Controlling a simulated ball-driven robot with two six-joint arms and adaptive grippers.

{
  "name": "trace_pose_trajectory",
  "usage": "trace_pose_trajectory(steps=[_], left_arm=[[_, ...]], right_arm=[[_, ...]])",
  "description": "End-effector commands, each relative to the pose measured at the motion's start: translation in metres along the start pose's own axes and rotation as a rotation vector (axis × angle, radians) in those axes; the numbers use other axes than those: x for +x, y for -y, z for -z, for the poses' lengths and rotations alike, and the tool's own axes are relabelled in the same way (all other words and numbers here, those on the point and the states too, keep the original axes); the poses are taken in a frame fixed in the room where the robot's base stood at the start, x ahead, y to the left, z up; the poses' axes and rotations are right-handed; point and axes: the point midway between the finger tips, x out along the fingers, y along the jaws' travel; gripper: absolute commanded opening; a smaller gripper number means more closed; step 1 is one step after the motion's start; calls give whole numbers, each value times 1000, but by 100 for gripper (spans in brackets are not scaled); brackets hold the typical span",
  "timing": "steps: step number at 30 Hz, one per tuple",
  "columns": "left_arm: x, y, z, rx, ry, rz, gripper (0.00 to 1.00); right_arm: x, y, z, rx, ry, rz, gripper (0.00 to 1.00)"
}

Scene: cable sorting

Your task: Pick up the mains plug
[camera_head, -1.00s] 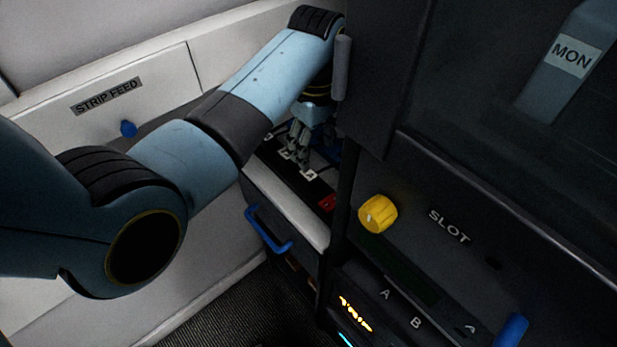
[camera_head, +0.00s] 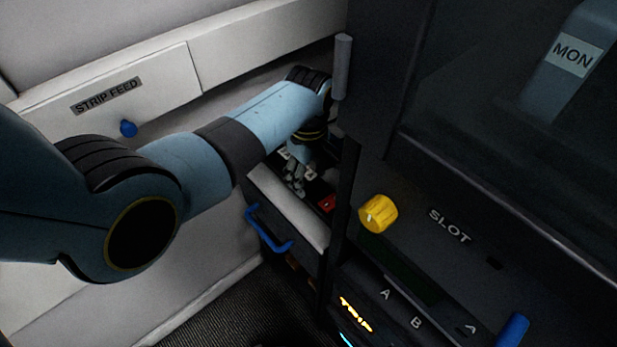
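I cannot make out a mains plug; the gripper and my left arm hide part of the strip. My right gripper is not in view.
The black cabinet (camera_head: 372,80) with a yellow knob (camera_head: 378,214) stands close to the right of my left arm. A blue handle (camera_head: 268,230) is below the strip. A white panel labelled STRIP FEED (camera_head: 150,100) is behind the arm.

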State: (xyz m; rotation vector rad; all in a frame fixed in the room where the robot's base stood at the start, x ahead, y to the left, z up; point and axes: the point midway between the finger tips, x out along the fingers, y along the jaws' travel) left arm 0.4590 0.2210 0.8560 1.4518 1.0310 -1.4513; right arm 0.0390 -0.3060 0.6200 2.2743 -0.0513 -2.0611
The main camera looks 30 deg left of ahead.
Motion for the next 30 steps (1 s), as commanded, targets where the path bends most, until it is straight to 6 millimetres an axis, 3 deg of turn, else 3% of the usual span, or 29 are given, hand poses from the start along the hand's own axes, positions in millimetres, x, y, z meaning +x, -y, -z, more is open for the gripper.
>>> trace_pose_trajectory(steps=[2, 11, 22, 30], left_arm=[[0, 0, 0, 0, 0, 0, 39], [0, 0, 0, 0, 0, 1, 0], [-7, 0, 0, 0, 0, 0, 0], [-50, -1, 0, 0, -1, -3, 0]], right_arm=[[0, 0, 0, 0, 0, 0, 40], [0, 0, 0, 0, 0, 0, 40], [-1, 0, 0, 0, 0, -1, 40], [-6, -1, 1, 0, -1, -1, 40]])
